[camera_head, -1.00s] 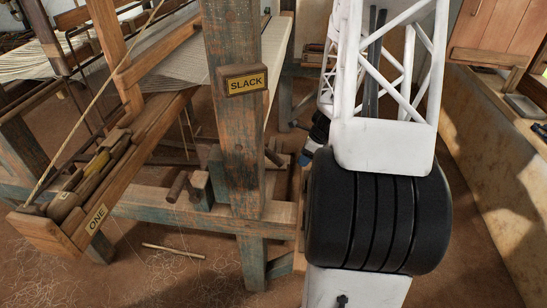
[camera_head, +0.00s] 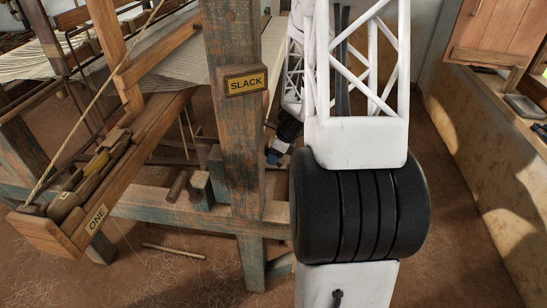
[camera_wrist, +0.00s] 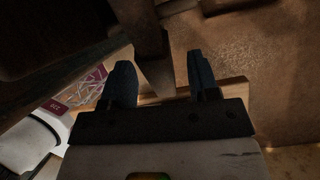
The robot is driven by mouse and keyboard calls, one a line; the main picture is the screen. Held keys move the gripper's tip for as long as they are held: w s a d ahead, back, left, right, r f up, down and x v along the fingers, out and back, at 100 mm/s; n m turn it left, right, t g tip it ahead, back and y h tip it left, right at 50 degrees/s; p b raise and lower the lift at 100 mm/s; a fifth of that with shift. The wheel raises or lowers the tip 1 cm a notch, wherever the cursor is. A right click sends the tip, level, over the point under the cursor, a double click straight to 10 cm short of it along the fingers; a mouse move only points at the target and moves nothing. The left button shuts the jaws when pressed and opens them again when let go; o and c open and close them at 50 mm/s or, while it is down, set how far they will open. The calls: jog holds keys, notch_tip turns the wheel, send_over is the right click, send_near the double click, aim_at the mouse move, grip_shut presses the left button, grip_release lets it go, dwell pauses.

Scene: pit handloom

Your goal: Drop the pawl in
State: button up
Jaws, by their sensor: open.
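My gripper (camera_wrist: 160,72) is open in the wrist view, its two dark fingers apart. A dark wooden bar (camera_wrist: 151,50) reaches down toward the gap between the fingers. I cannot tell whether it is the pawl or whether it lies between the fingers or beyond them. In the head view, the end of my arm (camera_head: 277,153) is low behind the arm links, just right of the post with the SLACK plate (camera_head: 245,83). The fingers are not clear there, and I cannot make out the pawl for certain in that view.
The loom's upright post (camera_head: 236,140) stands close left of my arm. A wooden peg (camera_head: 178,186) sits on the lower beam (camera_head: 150,204). A slanted box marked ONE (camera_head: 97,218) holds shuttle-like pieces. A plastered ledge (camera_head: 500,150) runs along the right; floor shows between.

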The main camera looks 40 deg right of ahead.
jog(key=shift+w+a+f, duration=0.1)
jog(key=shift+a+f, duration=0.05)
jog(key=shift+f, duration=0.4)
grip_shut()
